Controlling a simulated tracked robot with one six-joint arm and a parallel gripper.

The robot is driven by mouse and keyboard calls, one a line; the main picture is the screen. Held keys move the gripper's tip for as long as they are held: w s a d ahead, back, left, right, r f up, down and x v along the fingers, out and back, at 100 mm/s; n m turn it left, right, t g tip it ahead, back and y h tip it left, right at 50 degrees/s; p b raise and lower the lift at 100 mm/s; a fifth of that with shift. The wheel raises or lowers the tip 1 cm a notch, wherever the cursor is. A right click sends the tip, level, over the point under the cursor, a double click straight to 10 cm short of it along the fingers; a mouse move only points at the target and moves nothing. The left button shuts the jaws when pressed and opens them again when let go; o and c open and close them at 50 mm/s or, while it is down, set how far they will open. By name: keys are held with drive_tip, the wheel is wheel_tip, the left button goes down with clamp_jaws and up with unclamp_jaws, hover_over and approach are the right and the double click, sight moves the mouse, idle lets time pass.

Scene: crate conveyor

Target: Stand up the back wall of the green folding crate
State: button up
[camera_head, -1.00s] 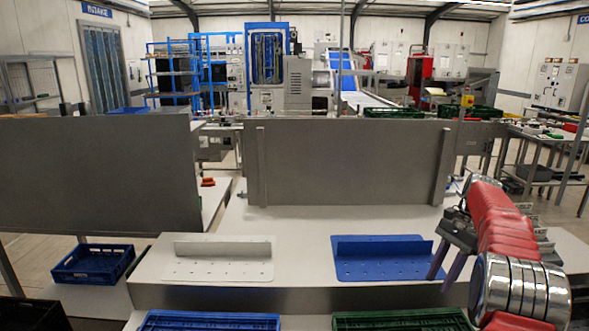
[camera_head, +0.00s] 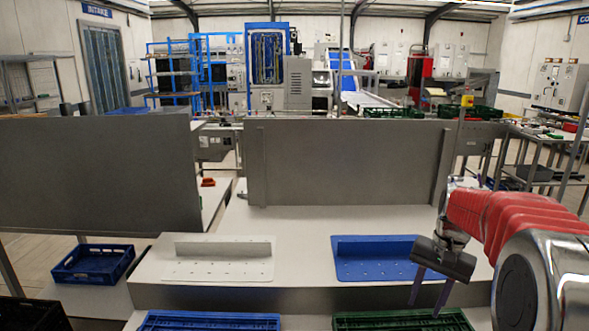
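A green folding crate (camera_head: 400,319) lies at the bottom edge of the view, right of centre. Only its far edge and part of its top show; the rest is cut off by the frame, so I cannot tell how its back wall stands. My gripper (camera_head: 426,304) hangs above and just beyond the crate's far right part, fingers pointing down. The two dark purple fingers are apart with nothing between them. The gripper appears clear of the crate.
A blue crate (camera_head: 210,321) lies left of the green one, also cut off. Beyond them, a raised grey bench holds a white bent plate (camera_head: 220,270) and a blue bent plate (camera_head: 370,269). Another blue crate (camera_head: 93,264) sits at left. A grey panel (camera_head: 350,165) stands behind.

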drive_tip(key=s+a+r+n+t, duration=0.2)
drive_tip(key=s+a, duration=0.5)
drive_tip(key=s, duration=0.4)
drive_tip(key=s+a+r+n+t+h, duration=0.1)
drive_tip(key=s+a+r+n+t, duration=0.2)
drive_tip(key=s+a+n, duration=0.2)
drive_tip(key=s+a, duration=0.3)
drive_tip(key=s, duration=0.4)
drive_tip(key=shift+s+a+r+t, duration=0.15)
drive_tip(key=shift+s+r+t, duration=0.05)
drive_tip(key=shift+t, duration=0.1)
